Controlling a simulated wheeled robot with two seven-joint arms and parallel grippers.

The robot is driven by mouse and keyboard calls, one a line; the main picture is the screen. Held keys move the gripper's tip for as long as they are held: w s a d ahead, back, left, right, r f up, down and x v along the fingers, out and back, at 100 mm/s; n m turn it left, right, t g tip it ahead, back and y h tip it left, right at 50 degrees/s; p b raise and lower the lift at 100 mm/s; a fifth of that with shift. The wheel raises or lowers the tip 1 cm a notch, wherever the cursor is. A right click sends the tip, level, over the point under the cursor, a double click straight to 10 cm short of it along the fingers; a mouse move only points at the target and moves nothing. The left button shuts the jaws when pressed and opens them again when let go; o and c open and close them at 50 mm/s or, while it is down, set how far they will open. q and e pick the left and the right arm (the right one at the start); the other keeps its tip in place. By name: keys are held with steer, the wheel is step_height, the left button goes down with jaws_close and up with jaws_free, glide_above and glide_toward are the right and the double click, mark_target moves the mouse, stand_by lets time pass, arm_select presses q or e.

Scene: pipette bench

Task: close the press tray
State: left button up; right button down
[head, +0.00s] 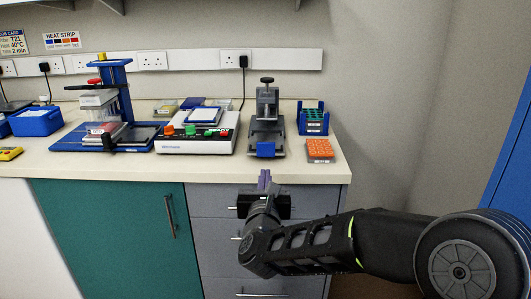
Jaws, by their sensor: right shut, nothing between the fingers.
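The grey press (268,107) with a black knob on top stands at the right part of the bench. Its tray is at the base, and the tray's blue front (265,149) faces me. The tray appears to stick out toward the bench's front edge; how far is hard to tell. My right gripper (264,179) is in front of the bench edge, below the blue front in the picture. Its fingers point toward the press, are shut and empty, and look apart from the tray. My left gripper is not in view.
An orange rack (319,149) and a blue rack (313,119) stand right of the press. A white device with coloured buttons (198,143) is close on its left. A blue-framed stand (118,95) is farther left. Drawers (215,205) lie below the bench edge.

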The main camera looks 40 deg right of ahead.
mark_target(266, 147)
steer(key=shift+w, duration=0.15)
steer(key=p+x, duration=0.2)
steer(key=x, duration=1.1)
steer(key=shift+w+d, duration=0.3)
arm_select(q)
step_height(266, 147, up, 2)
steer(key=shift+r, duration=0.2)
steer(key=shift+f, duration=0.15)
